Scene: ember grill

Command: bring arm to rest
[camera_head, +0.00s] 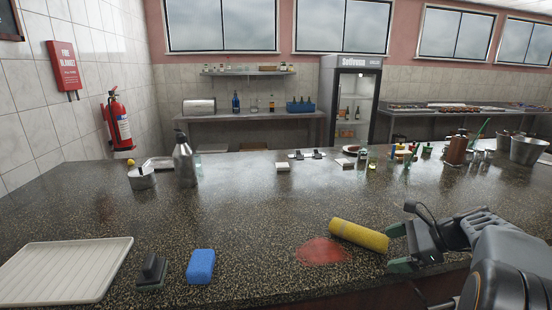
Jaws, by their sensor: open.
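My gripper (395,250) is at the right front of the dark speckled counter (240,230), with my arm coming in from the lower right. Its green-tipped fingers stand apart. A yellow cylinder (358,235) lies on its side on the counter just left of the fingers. Its right end is close to the upper fingertip; I cannot tell whether they touch. A red spill (322,252) lies on the counter just left of and in front of the cylinder.
A blue sponge (201,266), a dark block-like tool (151,272) and a white ribbed tray (62,270) lie at the front left. A metal bottle (184,162) and a small pot (142,178) stand farther back. Several containers crowd the back right. The counter's middle is clear.

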